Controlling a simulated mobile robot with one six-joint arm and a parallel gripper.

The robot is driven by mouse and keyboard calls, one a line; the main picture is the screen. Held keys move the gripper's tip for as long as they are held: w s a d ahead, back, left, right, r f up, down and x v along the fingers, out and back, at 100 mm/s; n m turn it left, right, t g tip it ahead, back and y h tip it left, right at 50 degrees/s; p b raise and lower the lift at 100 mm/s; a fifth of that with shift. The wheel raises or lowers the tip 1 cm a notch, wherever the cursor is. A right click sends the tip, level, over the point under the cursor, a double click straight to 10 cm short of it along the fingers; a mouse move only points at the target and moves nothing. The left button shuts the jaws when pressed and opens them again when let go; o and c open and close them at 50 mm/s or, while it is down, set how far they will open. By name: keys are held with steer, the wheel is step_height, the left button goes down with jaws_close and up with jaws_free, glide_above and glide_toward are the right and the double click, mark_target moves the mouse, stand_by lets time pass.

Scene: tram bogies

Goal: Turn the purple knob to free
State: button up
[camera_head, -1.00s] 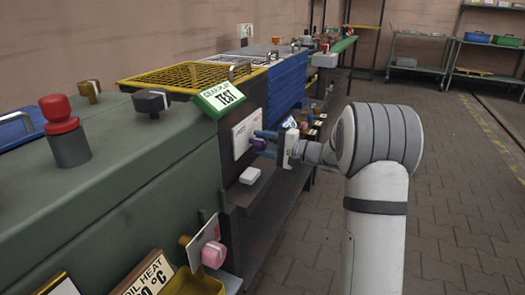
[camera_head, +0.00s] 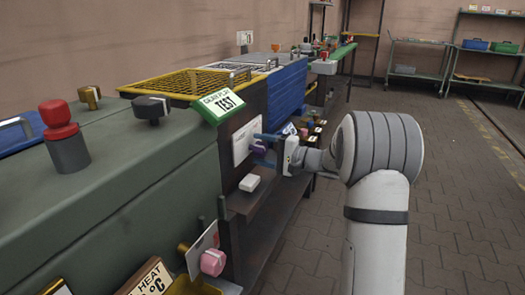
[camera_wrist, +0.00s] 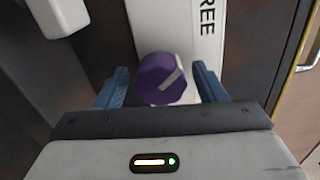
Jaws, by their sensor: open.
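The purple knob (camera_wrist: 161,79) sits on a white plate (camera_wrist: 180,25) with the letters "REE" visible along its right side in the wrist view. A pale pointer line on the knob slants up to the right. My gripper (camera_wrist: 160,92) is open, with one blue finger on each side of the knob and a gap on both sides. In the head view, my gripper (camera_head: 268,146) faces the white plate (camera_head: 244,140) on the dark panel, and the knob (camera_head: 260,148) shows partly between the fingers.
A green "TEST" sign (camera_head: 218,105) stands above the plate. A small white box (camera_head: 249,183) sits below it. A pink knob (camera_head: 213,262) sticks out nearer the camera. A red-topped post (camera_head: 65,138) stands on the green cabinet. The paved floor to the right is clear.

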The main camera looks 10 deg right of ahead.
steer(key=p+v, duration=0.2)
steer(key=v, duration=0.6)
